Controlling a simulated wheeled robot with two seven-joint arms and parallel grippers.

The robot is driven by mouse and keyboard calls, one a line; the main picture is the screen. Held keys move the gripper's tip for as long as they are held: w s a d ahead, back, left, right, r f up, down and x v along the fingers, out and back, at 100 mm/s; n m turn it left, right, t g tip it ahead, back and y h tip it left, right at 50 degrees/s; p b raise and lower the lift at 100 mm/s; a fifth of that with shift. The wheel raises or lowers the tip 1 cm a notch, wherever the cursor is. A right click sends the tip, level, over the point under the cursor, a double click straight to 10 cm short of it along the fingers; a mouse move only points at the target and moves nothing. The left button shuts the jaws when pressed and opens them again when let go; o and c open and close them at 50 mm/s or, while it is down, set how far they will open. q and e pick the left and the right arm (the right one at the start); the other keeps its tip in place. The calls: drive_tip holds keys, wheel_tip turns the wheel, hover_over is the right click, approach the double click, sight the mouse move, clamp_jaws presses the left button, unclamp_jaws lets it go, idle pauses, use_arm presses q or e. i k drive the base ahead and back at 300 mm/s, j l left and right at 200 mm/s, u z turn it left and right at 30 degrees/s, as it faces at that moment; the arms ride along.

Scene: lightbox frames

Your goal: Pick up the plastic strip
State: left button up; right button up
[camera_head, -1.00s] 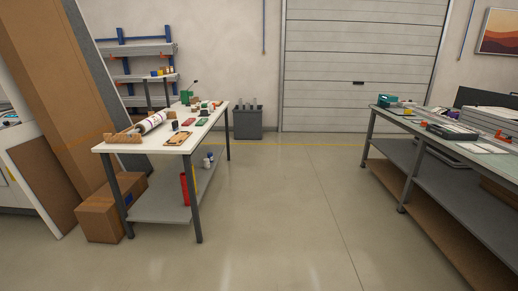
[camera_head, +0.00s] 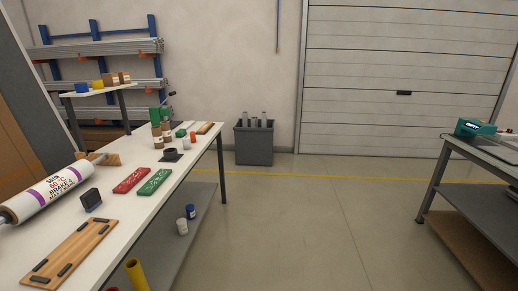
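No item is clearly identifiable as the plastic strip. A flat red piece (camera_head: 131,180) and a flat green piece (camera_head: 154,182), both with pale markings, lie side by side on the white table (camera_head: 108,166) at left. Farther back, small green, red and wooden pieces (camera_head: 205,128) lie near the table's far end, too small to tell apart. Several grey upright pieces stand in a dark grey bin (camera_head: 254,148) by the back wall. Neither of my grippers shows in the head view.
A large printed roll (camera_head: 45,192), a dark block (camera_head: 91,199) and a wooden board (camera_head: 72,252) with dark pads lie on the near table. A workbench (camera_head: 480,185) stands at right. The floor (camera_head: 310,235) between is clear. A blue-post rack (camera_head: 100,50) stands behind.

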sight(188, 125)
drive_tip(key=i+u, duration=0.25)
drive_tip(key=i, duration=0.3)
drive_tip(key=i+u, duration=0.25)
drive_tip(key=i, duration=0.3)
drive_tip(key=i+l+u, duration=0.25)
drive_tip(key=i, duration=0.3)
drive_tip(key=i+l+u, duration=0.25)
drive_tip(key=i, duration=0.3)
